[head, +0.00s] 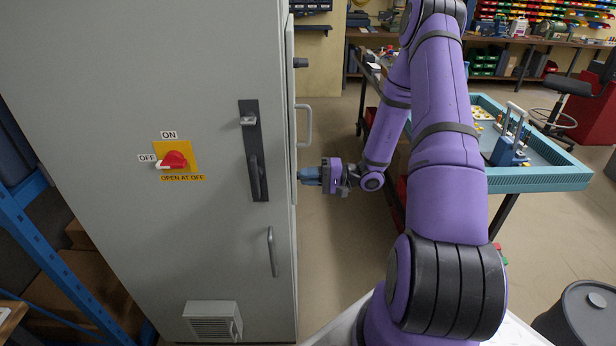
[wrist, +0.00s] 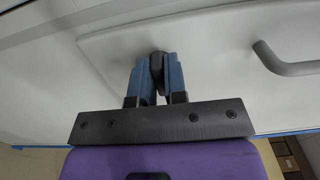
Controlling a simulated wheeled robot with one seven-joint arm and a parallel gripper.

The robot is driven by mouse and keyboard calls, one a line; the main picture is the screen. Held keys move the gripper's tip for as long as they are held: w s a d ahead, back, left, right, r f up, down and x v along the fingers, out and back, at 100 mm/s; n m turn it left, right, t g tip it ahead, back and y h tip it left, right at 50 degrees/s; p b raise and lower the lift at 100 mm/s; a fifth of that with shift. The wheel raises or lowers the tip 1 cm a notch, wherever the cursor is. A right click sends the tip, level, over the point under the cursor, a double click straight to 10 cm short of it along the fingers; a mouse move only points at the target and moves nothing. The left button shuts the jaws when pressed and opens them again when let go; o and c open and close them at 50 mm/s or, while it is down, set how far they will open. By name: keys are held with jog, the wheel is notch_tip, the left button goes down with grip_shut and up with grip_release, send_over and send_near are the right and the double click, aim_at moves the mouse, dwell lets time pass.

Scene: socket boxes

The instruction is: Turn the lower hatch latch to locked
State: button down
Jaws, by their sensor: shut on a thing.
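The side hatch (wrist: 205,35) is a pale grey panel on the cabinet's right side; it shows edge-on in the head view (head: 292,110). The lower latch (wrist: 157,62) is a small dark knob near the hatch's edge. My gripper (head: 302,175) reaches it from the right, level with the cabinet side. In the wrist view, the blue fingers (wrist: 156,80) are shut on the latch, one on each side. The fingers hide much of it, and I cannot tell its turned angle. The upper latch (head: 300,62) is a dark knob higher on the same side.
A grey hatch handle (head: 308,125) sticks out just above my gripper. The cabinet front (head: 215,60) has a red switch (head: 174,160) and a dark door handle (head: 254,150). A teal-rimmed table (head: 540,180) stands at right, behind my arm. Floor is clear below the gripper.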

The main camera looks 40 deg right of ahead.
dwell(0.4)
jog(key=c, duration=1.2)
grip_release()
jog(key=shift+o, duration=0.2)
jog(key=v, duration=1.1)
jog(key=shift+a, duration=0.1)
